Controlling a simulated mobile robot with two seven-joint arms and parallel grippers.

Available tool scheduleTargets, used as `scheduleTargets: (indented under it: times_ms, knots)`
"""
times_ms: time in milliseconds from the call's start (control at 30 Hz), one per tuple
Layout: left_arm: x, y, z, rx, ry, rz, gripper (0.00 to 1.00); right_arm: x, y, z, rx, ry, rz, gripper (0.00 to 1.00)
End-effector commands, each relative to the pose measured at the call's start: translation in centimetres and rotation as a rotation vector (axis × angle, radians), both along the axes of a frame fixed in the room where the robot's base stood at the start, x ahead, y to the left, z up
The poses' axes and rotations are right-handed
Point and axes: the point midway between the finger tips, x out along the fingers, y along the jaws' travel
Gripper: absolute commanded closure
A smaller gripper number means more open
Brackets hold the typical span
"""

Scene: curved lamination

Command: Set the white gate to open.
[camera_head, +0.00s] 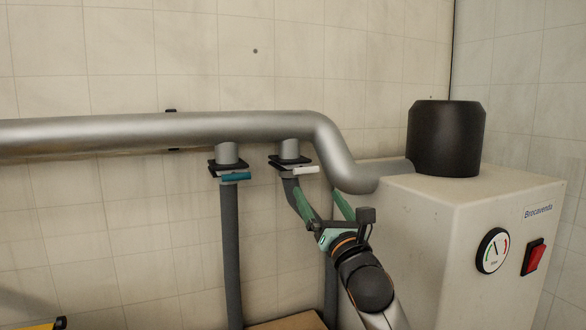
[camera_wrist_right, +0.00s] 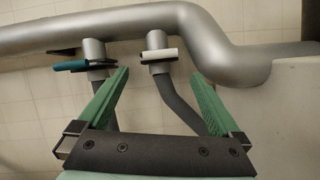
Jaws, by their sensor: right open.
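The white gate (camera_head: 305,170) is a small white handle on a dark slide plate below a vertical stub of the grey pipe. It also shows in the right wrist view (camera_wrist_right: 159,54), ahead of my fingers and between their lines. My right gripper (camera_head: 322,204) is open and empty, below the white gate and apart from it. Its two green fingers (camera_wrist_right: 158,85) are spread wide in the right wrist view. A dark grey hose (camera_wrist_right: 178,100) hangs from the white gate and shows between the fingers. My left gripper is in neither view.
A teal gate (camera_head: 236,176) sits on the neighbouring stub to the left, with its own hose (camera_head: 231,250). The large silver pipe (camera_head: 150,130) runs above both gates. A beige machine (camera_head: 425,230) with a black cylinder (camera_head: 446,138) stands at the right.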

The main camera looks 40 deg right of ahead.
Motion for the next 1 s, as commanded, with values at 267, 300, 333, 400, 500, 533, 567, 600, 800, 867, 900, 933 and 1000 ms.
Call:
scheduleTargets:
  times_ms: [267,300,333,400,500,533,567,600,800,867,900,933,1000]
  knots:
    - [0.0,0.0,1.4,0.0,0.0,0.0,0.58,4.2,-1.7,2.1,0.007,-0.002,0.003,0.0]
    - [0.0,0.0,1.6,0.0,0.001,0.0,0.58,4.8,-1.9,2.3,0.008,-0.001,0.002,0.0]
    - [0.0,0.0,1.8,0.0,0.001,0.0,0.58,5.3,-2.1,2.5,0.008,-0.001,0.002,0.0]
    - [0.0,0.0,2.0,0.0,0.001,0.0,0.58,6.3,-2.5,2.9,0.008,0.0,0.005,0.0]
    - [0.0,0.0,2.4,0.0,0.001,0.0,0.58,7.6,-3.0,3.5,0.006,-0.001,0.004,0.0]
    - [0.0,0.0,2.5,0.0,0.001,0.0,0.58,8.0,-3.1,3.6,0.007,0.0,0.005,0.0]
    - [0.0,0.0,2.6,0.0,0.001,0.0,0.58,8.3,-3.3,3.7,0.006,0.0,0.004,0.0]
    - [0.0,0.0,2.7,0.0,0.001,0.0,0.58,8.7,-3.4,3.9,0.006,0.001,0.004,0.0]
    - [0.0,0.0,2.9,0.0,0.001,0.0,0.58,9.8,-3.9,4.2,0.004,0.001,0.004,0.0]
    - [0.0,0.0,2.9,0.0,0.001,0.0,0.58,9.9,-3.9,4.2,0.003,0.001,0.004,0.0]
    - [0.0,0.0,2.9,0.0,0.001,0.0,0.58,9.9,-3.9,4.2,0.003,0.001,0.004,0.0]
    - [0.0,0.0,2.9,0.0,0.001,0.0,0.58,10.0,-3.9,4.2,0.003,0.001,0.004,0.0]
    - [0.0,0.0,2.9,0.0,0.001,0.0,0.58,10.0,-3.9,4.2,0.003,0.001,0.005,0.0]
